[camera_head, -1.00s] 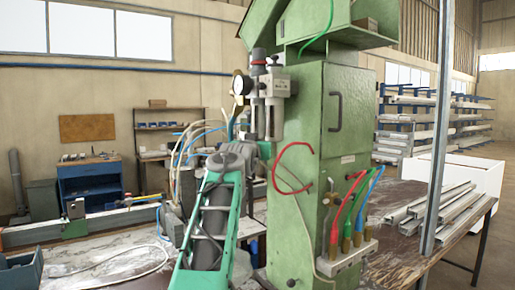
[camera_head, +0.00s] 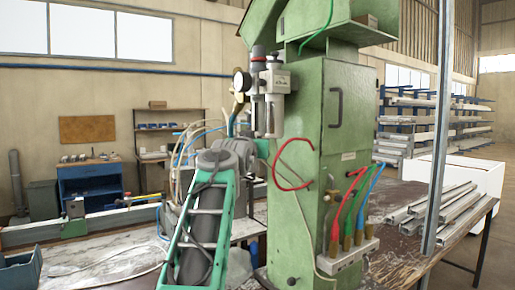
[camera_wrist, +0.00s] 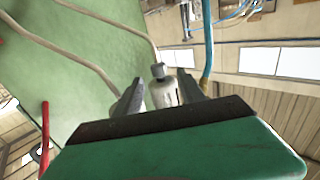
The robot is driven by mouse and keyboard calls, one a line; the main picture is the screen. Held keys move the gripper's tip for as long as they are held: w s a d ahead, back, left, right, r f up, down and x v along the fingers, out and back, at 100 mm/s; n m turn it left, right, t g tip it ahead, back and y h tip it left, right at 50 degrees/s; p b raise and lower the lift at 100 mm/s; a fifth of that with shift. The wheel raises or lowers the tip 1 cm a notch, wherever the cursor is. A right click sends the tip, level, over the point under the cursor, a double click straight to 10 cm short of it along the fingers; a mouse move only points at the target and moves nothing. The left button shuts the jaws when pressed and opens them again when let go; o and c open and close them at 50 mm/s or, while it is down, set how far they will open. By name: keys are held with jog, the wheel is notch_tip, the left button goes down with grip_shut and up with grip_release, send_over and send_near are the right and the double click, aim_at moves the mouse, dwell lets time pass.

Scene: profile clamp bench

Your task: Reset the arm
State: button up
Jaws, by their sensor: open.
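My gripper shows in the wrist view (camera_wrist: 163,98), with two dark fingers spread apart and nothing between them that I can see held. Beyond the fingers is a pale cylindrical unit with a grey cap, apparently part of the air regulator assembly (camera_head: 268,95) on the green machine cabinet (camera_head: 345,120). The distance between fingers and unit is hard to tell. In the head view my green arm rises from the lower middle, left of the cabinet; the gripper itself cannot be made out there.
Red, green and blue hoses (camera_head: 352,205) hang on the cabinet front, and a red hose (camera_head: 285,165) loops out near my arm. A metal post (camera_head: 437,130) stands right. Metal profiles (camera_head: 440,213) lie on the right table. A blue bin (camera_head: 20,272) sits lower left.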

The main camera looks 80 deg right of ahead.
jog(key=shift+s+a+b, duration=0.1)
jog(key=shift+a+b, duration=0.25)
jog(key=shift+a, duration=1.45)
